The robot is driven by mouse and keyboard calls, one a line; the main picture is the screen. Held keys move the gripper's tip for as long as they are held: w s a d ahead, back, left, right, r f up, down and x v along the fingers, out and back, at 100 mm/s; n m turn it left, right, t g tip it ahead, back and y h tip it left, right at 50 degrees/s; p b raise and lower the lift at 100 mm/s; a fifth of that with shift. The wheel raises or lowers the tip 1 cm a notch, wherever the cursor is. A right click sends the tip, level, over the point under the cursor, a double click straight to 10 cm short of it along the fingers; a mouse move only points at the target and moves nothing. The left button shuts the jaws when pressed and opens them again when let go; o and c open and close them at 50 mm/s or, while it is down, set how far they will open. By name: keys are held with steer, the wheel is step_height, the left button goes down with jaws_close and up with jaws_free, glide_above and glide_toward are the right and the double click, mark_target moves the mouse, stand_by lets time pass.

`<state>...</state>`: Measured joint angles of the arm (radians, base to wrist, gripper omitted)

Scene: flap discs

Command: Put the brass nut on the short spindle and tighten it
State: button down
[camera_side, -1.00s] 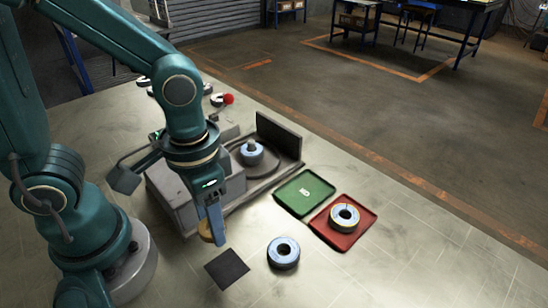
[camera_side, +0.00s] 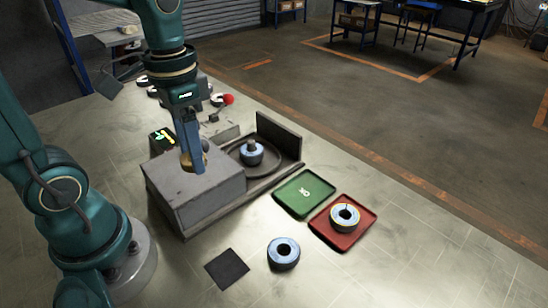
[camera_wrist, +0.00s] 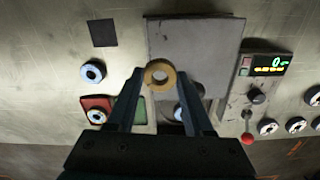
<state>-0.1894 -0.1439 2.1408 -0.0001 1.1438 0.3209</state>
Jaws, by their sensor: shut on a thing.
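My gripper (camera_side: 190,163) is shut on the brass nut (camera_wrist: 150,81), a round ring with an open hole. The side view shows the nut (camera_side: 186,161) partly behind a finger, in front of or above the grey block (camera_side: 195,192); the gap cannot be told. The spindle (camera_side: 252,142) stands to the right of my gripper, in a round recess of the grey fixture. A blue-rimmed disc (camera_side: 252,156) sits around it. In the wrist view, a finger partly hides this disc (camera_wrist: 179,113).
A green tray (camera_side: 291,202) and a red tray (camera_side: 325,232) holding a disc (camera_side: 345,226) lie at right. A loose disc (camera_side: 272,256) and a dark square (camera_side: 227,269) lie in front. An upright plate (camera_side: 280,136) stands behind the spindle. A red knob (camera_side: 229,99) and lit display (camera_side: 163,138) are behind.

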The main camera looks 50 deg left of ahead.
steer(key=w+a+r, duration=0.3)
steer(key=w, duration=0.6)
glide_above(251, 141)
step_height(251, 141, down, 4)
steer(key=shift+f, duration=1.95)
steer(key=shift+f, duration=1.05)
steer(key=shift+f, duration=0.7)
